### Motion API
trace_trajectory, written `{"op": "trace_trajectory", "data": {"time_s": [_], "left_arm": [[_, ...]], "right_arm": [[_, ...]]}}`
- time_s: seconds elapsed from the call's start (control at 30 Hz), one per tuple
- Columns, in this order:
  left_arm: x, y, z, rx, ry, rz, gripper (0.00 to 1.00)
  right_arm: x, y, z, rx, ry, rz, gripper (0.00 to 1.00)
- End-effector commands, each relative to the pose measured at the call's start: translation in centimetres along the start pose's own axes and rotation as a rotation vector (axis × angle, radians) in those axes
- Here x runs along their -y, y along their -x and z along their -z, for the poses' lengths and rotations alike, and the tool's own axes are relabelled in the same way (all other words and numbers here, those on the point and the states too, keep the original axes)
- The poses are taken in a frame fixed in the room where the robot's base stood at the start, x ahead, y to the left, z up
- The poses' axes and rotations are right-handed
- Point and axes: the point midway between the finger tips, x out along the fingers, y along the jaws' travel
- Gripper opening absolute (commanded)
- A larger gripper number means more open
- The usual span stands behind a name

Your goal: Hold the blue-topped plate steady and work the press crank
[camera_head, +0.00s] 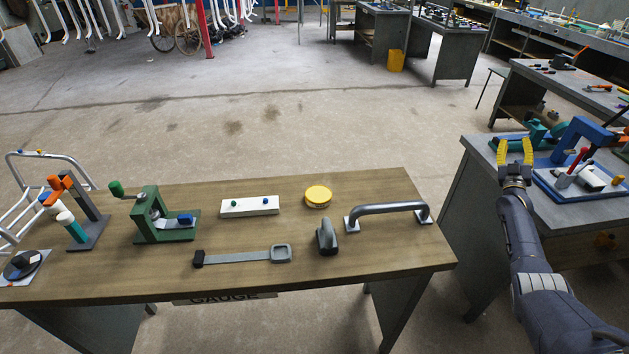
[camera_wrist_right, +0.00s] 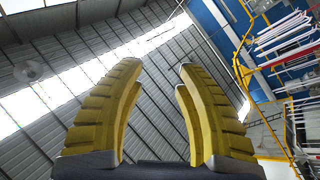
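A green press (camera_head: 150,222) stands at the left of the wooden table. Its crank (camera_head: 117,189) has a green knob and sticks out to the upper left. A small blue-topped piece (camera_head: 185,219) sits at the right end of the press's green base; I cannot tell whether it is a separate plate. My right gripper (camera_head: 515,146) is far to the right, over the grey table's front left corner, away from the press. Its two yellow fingers stand apart and empty. In the right wrist view the gripper (camera_wrist_right: 161,70) is open against the roof. My left gripper is not in view.
The wooden table (camera_head: 330,262) also holds a white block (camera_head: 250,206), a yellow round tin (camera_head: 318,196), a grey handle (camera_head: 388,212), a strap-like tool (camera_head: 243,257) and an orange-topped stand (camera_head: 80,215). A blue-framed device (camera_head: 577,140) stands right of my right gripper.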

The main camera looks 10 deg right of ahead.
Motion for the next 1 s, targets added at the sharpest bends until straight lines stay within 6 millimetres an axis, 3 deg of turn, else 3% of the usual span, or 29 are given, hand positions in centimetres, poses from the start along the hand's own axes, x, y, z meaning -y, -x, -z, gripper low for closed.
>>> {"op": "trace_trajectory", "data": {"time_s": [0.07,0.17,0.27,0.4,0.67,1.0], "left_arm": [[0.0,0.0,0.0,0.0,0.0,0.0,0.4],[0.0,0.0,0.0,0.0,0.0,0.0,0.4],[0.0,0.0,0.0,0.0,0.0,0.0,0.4],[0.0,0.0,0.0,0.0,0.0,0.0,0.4],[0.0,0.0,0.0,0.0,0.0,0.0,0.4],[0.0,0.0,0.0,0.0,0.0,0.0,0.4]], "right_arm": [[-0.4,-2.3,3.6,-0.077,0.023,-0.021,0.34],[0.8,-4.2,8.1,-0.174,0.068,-0.019,0.34],[3.7,-5.2,12.0,-0.263,0.118,0.011,0.34],[9.0,-5.5,16.8,-0.374,0.186,0.074,0.34],[19.6,-3.9,24.2,-0.564,0.297,0.209,0.34],[32.9,1.3,33.5,-0.837,0.431,0.376,0.34]]}}
